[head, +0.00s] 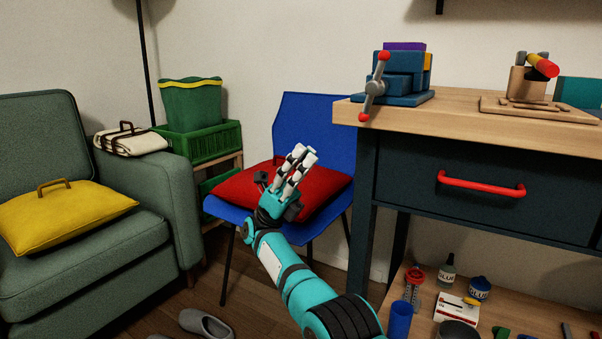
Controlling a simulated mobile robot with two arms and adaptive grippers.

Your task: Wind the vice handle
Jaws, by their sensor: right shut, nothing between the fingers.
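A blue vice (402,78) stands on the left end of the wooden workbench top (460,114). Its handle (375,87) is a grey bar with red knobs at both ends, on the vice's left face. The bar is near upright and tilted, with the upper knob leaning right. My right gripper (301,152) is raised in front of the blue chair, to the left of the vice and lower than it. Its white fingers are shut and empty, apart from the handle. My left gripper is out of view.
A blue chair (306,117) with a red cushion (330,186) stands behind my right gripper. The bench has a drawer with a red handle (480,185) and a lower shelf holding bottles. A wooden block tool (529,84) sits right of the vice. A green armchair (168,222) is at left.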

